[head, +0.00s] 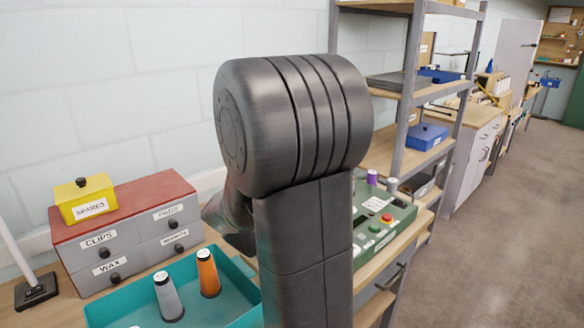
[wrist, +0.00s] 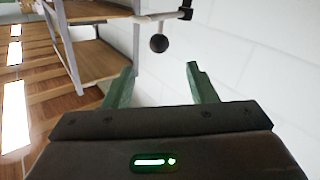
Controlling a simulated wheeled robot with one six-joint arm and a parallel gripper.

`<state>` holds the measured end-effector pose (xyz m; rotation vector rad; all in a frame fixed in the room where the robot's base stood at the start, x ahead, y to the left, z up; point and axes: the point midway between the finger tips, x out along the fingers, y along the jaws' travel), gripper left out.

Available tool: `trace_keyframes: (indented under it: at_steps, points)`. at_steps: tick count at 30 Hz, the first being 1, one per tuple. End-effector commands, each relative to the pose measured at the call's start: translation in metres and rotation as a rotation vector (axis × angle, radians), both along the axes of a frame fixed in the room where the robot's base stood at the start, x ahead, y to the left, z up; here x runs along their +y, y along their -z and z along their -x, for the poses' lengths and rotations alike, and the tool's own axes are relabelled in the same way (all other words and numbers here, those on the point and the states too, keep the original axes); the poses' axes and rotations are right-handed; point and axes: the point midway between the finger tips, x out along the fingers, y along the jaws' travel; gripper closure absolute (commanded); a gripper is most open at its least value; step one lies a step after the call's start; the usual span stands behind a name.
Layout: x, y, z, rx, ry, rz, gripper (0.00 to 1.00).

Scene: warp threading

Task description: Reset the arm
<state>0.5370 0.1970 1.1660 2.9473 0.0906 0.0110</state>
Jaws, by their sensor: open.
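My gripper (wrist: 162,82) shows in the wrist view with its two green fingers apart and nothing between them. It faces the white block wall and a shelf unit, clear of any object. In the head view my dark grey arm fills the middle of the picture and hides the gripper itself.
A teal tray (head: 112,311) holds a grey cone (head: 168,297) and an orange cone (head: 208,273). A drawer box (head: 130,238) carries a yellow SPARES box (head: 85,200). A green control panel (head: 385,232) and a shelf unit (head: 406,100) stand right of my arm. The floor (head: 500,240) is clear.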

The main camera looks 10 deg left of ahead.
Motion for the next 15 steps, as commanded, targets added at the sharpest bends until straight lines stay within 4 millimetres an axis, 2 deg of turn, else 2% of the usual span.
trace_keyframes:
  at_steps: [5,15]
  points:
    - [0.0,-0.001,-0.021,0.001,0.003,0.0,0.48]
    - [0.004,-0.001,-0.082,0.002,0.004,0.001,0.48]
